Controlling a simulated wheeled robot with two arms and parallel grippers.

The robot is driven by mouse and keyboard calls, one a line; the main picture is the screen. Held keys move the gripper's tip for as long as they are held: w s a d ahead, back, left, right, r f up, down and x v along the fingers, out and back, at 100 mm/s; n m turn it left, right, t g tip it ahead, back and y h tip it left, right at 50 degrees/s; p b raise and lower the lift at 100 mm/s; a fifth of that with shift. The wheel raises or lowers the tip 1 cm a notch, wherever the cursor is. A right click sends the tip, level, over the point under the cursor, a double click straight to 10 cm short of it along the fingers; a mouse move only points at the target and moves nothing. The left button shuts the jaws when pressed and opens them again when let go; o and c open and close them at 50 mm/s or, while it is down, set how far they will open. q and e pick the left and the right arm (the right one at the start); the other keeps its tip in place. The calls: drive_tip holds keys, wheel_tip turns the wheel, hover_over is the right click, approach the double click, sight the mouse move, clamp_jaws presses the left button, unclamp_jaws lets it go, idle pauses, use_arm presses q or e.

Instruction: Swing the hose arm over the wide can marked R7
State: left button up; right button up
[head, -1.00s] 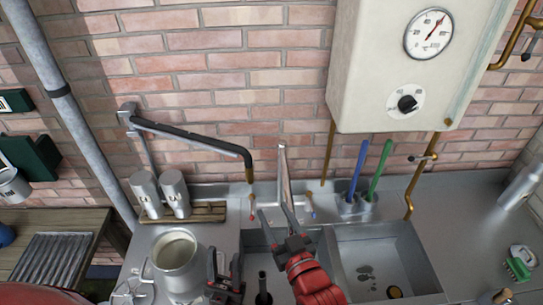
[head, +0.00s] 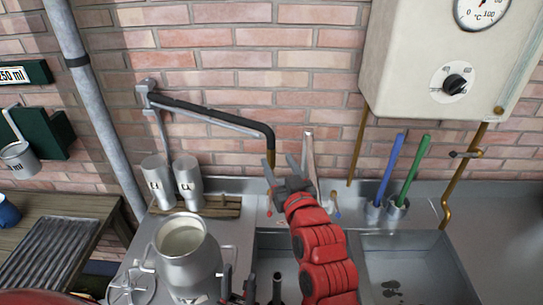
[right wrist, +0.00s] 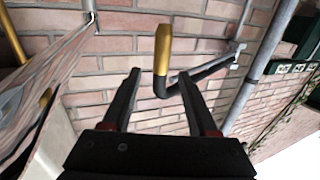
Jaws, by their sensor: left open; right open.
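The hose arm (head: 210,115), a grey bar with a black hose, reaches right from the wall and bends down to a brass nozzle (head: 271,157). A wide metal can (head: 190,268) stands open on the counter, left of the nozzle, with pale contents; no R7 mark is readable. My right gripper (head: 282,172) is open at the nozzle's lower end. In the right wrist view the nozzle (right wrist: 162,50) appears between and beyond the open fingertips (right wrist: 158,73); contact cannot be told. My left gripper (head: 238,284) is open, low beside the can.
Two narrow marked cans (head: 187,185) stand on a wooden rack under the hose arm. A sink (head: 400,245) lies right, with blue and green handles (head: 409,172) behind it. A boiler (head: 425,60) hangs above. A lid (head: 130,288) lies left of the wide can.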

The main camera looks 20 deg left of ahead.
sight(272, 153)
drive_tip(key=p+x, duration=0.1)
drive_tip(key=x, duration=0.3)
drive_tip(key=shift+w+a+r+p, duration=0.15)
drive_tip(key=shift+w+a+p, duration=0.1)
drive_tip(key=shift+a+p, duration=0.05)
drive_tip(key=shift+w+a, duration=0.2)
drive_tip(key=shift+w, duration=0.2)
clamp_jaws()
idle(0.9)
